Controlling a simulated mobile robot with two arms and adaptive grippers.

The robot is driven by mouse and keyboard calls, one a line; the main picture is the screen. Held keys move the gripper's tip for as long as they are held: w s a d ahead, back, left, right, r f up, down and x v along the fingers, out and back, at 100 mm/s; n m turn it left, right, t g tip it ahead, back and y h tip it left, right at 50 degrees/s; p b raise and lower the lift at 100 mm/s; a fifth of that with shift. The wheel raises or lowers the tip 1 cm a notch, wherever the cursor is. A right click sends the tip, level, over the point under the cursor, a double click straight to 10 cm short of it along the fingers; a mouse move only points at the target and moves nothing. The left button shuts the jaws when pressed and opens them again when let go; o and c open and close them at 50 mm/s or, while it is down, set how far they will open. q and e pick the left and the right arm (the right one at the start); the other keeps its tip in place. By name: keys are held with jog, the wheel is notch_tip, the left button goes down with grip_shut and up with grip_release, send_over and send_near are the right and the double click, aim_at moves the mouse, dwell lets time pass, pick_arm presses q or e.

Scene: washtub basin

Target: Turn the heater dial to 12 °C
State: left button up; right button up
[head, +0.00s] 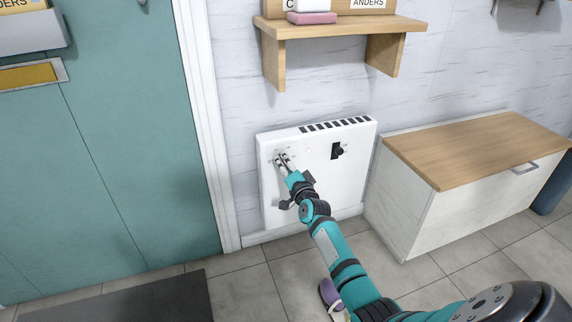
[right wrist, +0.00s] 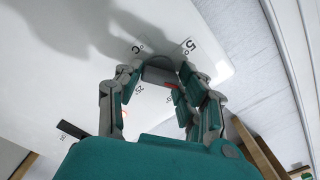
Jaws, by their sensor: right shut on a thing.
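The white wall heater (head: 315,185) hangs low on the wall between the teal door and a bench. My right gripper (head: 283,160) reaches its upper left corner and covers the dial there. In the right wrist view, the right gripper (right wrist: 160,75) is shut on the grey dial (right wrist: 157,68), with a finger on each side. Around the dial I read 5°, °C and 25° on the white face. A small red-orange mark shows by the right finger. The dial's exact setting cannot be read. My left gripper is not in view.
A black switch (head: 337,151) sits on the heater, right of the dial. A wooden shelf (head: 340,27) with boxes is above. A white bench with a wooden top (head: 480,150) stands at right. A dark mat (head: 120,300) and a purple shoe (head: 329,293) lie on the tiled floor.

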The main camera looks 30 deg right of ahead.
jog(key=o, duration=1.2)
jog(key=shift+c, duration=0.2)
jog(key=shift+s, duration=0.1)
jog(key=v, duration=1.2)
jog(key=shift+d, duration=0.1)
